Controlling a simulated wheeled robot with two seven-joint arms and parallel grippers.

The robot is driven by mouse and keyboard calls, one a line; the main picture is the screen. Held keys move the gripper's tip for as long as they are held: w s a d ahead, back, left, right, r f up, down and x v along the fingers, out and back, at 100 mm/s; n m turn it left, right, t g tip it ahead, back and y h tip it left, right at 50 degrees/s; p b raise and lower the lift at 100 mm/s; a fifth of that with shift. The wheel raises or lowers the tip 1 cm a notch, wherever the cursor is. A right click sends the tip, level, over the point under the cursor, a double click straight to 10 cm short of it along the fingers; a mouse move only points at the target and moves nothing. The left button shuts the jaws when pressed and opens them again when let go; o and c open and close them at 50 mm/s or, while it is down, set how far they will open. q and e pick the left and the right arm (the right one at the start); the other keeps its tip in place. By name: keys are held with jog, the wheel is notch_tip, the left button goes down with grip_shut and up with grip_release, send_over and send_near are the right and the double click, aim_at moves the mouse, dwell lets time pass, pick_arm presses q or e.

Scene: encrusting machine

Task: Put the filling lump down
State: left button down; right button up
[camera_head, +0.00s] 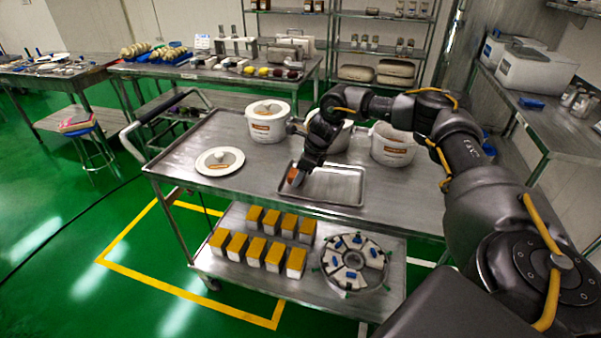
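My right gripper (298,178) reaches down from the right over the left end of a shallow metal tray (335,198) on the cart's top. An orange-brown filling lump (292,174) shows at its fingertips, partly hidden by the fingers, and the gripper looks shut on it. I cannot tell whether the lump touches the tray. The rest of the tray that I can see is empty. My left gripper is not in view.
White tubs (267,122) stand along the cart's back edge; one is partly behind my arm. The lower shelf holds several yellow-topped blocks (255,250) and a round fixture (353,264). The cart's front left top is clear.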

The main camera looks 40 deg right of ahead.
jog(key=shift+o, duration=1)
jog(key=v, duration=1.2)
jog(key=shift+b, duration=0.4)
